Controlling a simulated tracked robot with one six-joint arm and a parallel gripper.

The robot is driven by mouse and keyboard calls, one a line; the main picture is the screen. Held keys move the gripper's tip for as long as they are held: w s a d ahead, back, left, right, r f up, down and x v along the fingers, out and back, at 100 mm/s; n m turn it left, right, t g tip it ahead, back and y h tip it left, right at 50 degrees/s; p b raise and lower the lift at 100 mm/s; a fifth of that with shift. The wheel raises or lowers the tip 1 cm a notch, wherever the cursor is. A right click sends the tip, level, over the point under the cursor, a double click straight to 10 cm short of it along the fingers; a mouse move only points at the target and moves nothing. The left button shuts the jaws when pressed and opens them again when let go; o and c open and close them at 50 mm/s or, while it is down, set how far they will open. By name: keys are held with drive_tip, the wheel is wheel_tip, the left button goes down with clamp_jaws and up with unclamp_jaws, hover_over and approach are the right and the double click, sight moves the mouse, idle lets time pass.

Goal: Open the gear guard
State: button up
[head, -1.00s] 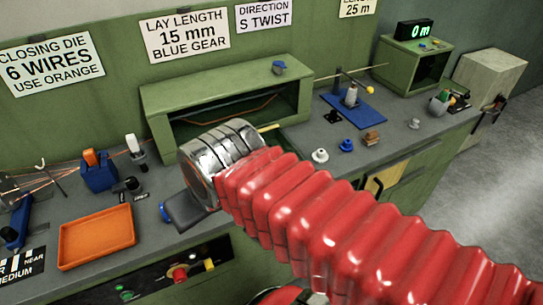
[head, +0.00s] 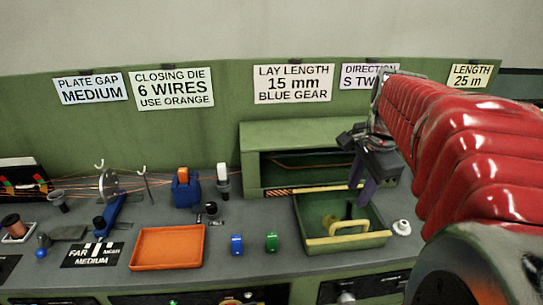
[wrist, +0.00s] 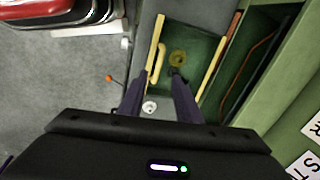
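The gear guard (head: 382,222) is a green, tray-like panel with pale yellow edging. It lies folded down in front of the green gear housing (head: 290,135), whose front stands open. A yellow handle (head: 350,227) rises by the guard's front edge; it also shows in the wrist view (wrist: 158,62). My gripper (head: 360,197) hangs above the right part of the guard, fingers pointing down.
An orange tray (head: 136,263) lies at the left. Thin wires run along the bench at far left.

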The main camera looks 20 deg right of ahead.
sight(351, 222)
drive_tip(key=shift+s+d+m, duration=0.15)
drive_tip(key=shift+d+m, duration=0.55)
drive_tip(key=shift+d, duration=0.35)
drive_tip(key=shift+f, duration=0.2)
drive_tip(key=x, duration=1.3)
drive_tip(key=shift+a+f, duration=0.1)
drive_tip(key=shift+f, duration=0.2)
drive_tip(key=shift+c, duration=0.3)
clamp_jaws()
